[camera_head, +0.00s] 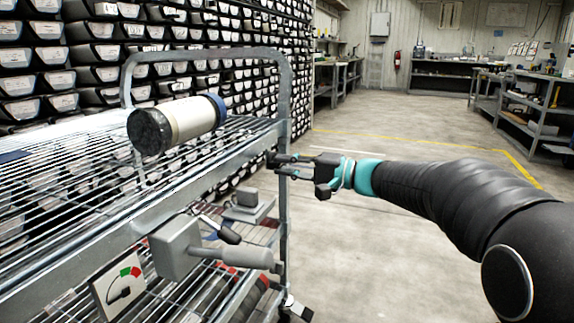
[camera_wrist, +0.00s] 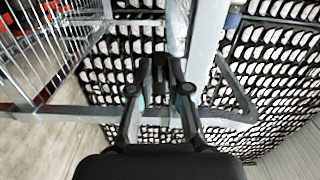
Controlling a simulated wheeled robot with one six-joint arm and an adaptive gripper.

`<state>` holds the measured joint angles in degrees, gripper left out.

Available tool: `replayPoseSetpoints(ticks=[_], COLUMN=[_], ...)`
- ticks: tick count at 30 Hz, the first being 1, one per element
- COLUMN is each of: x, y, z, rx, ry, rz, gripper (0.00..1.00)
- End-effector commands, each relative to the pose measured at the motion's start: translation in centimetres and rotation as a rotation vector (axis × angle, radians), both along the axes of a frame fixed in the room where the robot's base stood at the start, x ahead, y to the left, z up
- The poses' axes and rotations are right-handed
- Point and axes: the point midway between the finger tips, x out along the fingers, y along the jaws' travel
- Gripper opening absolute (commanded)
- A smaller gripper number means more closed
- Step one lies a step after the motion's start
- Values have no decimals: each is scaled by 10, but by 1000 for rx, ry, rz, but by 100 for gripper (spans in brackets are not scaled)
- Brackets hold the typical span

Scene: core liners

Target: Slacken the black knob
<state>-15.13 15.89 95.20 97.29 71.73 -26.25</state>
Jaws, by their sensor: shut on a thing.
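The black knob (camera_head: 270,158) shows as a small dark shape at the corner post of the metal rack cart, mostly hidden by my fingers. My gripper (camera_head: 281,164) reaches in from the right, its fingers level with the cart's upper rail, and is shut on the knob. In the wrist view, my gripper (camera_wrist: 160,66) has its two fingertips on either side of a dark piece, the knob (camera_wrist: 159,60), beside the cart's grey post. The knob's shape and thread are too small to make out.
The wire cart (camera_head: 205,178) carries a pale cylinder with a black end (camera_head: 180,122). A grey box with a handle (camera_head: 178,248) and a red-green dial plate (camera_head: 120,288) are on its near side. Shelves of core liners (camera_head: 75,55) stand behind. Open floor (camera_head: 400,130) lies right.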

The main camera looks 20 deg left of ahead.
Motion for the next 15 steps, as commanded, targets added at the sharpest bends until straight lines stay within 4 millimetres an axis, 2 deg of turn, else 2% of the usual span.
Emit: replayPoseSetpoints(ticks=[6, 15], x=[0, 0], y=[1, 1], z=[0, -1], rx=[-6, -9], ry=[-96, -145], rz=[2, 2], gripper=[0, 0])
